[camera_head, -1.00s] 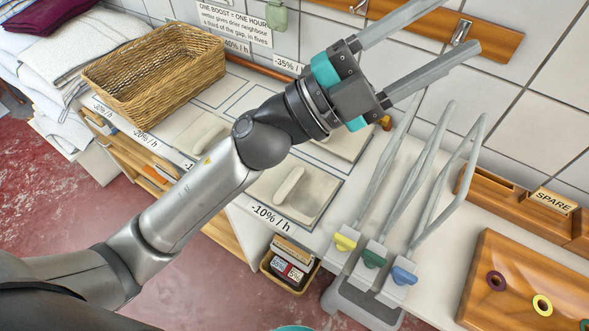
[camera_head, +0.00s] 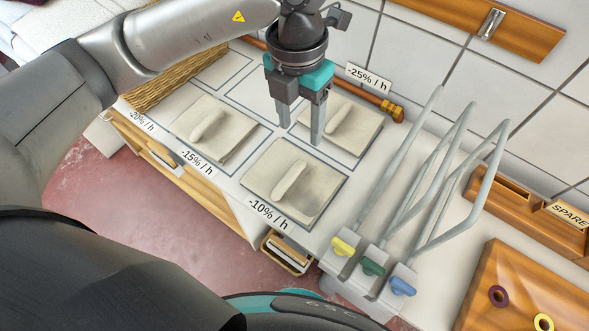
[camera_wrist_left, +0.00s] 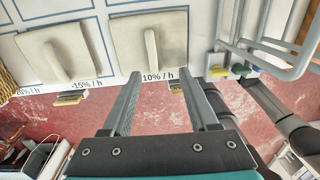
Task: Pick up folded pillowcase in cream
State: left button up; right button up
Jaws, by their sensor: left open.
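Folded cream cloths with a raised ridge on top lie in outlined spaces on the counter. In the head view one is at the "-10% / h" label (camera_head: 290,183), one at "-15% / h" (camera_head: 213,130) and one at "-25% / h" (camera_head: 345,123). The first two also show in the wrist view, at "10% / h" (camera_wrist_left: 165,45) and "-15% / h" (camera_wrist_left: 55,55). My left gripper (camera_head: 301,132) is open and empty, fingers down, above the counter. Its fingers overlap the near left side of the "-25% / h" cloth in the picture; I see no contact. My right gripper is not in view.
A rack of grey bars with yellow, green and blue tabs (camera_head: 372,268) stands right of the cloths. A wicker basket (camera_head: 165,82) is at the left, partly behind my arm. A wooden board with rings (camera_head: 520,300) lies at the lower right. The tiled wall closes the back.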

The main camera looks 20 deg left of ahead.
pick_arm(q)
jog(key=a, duration=0.1)
send_over(296, 168)
jog(key=shift+y, duration=0.3)
jog(key=f, duration=0.9)
jog(key=shift+s+f+b, duration=0.3)
jog(key=shift+s+f, duration=0.05)
jog(key=shift+s, duration=0.05)
jog(key=shift+w+f, duration=0.2)
jog(key=shift+f, duration=1.15)
jog(key=shift+w+f, duration=0.15)
jog(key=shift+f, duration=1.2)
grip_shut()
